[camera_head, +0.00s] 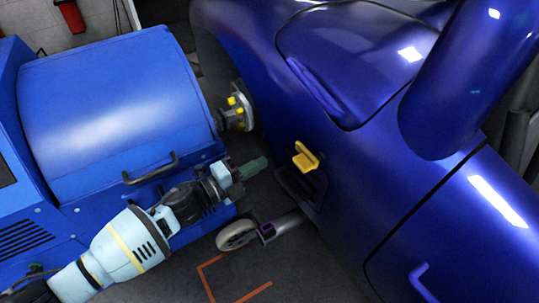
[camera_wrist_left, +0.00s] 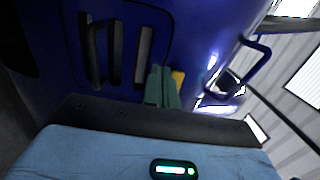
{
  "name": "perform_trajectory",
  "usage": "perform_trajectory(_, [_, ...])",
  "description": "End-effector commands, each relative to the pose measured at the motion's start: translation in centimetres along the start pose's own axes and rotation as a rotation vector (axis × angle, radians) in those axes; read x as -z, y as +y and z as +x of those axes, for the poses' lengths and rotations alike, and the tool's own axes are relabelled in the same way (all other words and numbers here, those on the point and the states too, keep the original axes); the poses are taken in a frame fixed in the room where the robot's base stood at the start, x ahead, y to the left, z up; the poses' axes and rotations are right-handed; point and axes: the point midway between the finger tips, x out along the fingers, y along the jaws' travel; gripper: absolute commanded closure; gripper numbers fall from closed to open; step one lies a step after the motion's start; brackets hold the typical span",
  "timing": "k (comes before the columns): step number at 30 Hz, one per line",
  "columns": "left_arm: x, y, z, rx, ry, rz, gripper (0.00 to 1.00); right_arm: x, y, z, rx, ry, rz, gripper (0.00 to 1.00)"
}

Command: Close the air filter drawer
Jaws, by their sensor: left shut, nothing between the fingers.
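A yellow handle (camera_head: 306,156) sticks out from the side of the dark blue truck, above a dark slotted recess (camera_head: 301,186). I take this to be the air filter drawer, but how far it stands out is unclear. My left gripper (camera_head: 254,167) has green fingers, is shut and empty, and points right toward the truck, apart from the yellow handle and to its left. In the left wrist view the fingers (camera_wrist_left: 161,86) partly cover the yellow handle (camera_wrist_left: 178,79), beside a slotted panel (camera_wrist_left: 118,55). My right gripper is not in view.
A blue dynamometer (camera_head: 115,90) with a dark handle (camera_head: 151,168) stands left, its hub coupling (camera_head: 236,108) at the truck's wheel arch. Orange lines (camera_head: 232,281) mark the floor. A blue grab handle (camera_head: 421,282) is lower right.

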Motion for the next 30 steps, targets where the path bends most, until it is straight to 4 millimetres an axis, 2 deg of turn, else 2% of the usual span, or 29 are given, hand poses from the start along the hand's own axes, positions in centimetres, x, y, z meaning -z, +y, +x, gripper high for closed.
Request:
perform_trajectory(3, [0.0,-0.1,-2.4,-0.001,0.000,0.000,1.00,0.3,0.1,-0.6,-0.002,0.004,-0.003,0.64])
perform_trajectory(10, [0.0,0.0,-5.2,-0.002,0.001,-0.001,1.00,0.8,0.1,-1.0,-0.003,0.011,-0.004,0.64])
perform_trajectory(25, [0.1,0.1,-5.8,-0.001,0.000,-0.003,1.00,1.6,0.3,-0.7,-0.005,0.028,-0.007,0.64])
perform_trajectory(30, [1.4,1.7,-6.5,-0.021,-0.066,-0.102,1.00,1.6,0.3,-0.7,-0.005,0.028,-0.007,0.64])
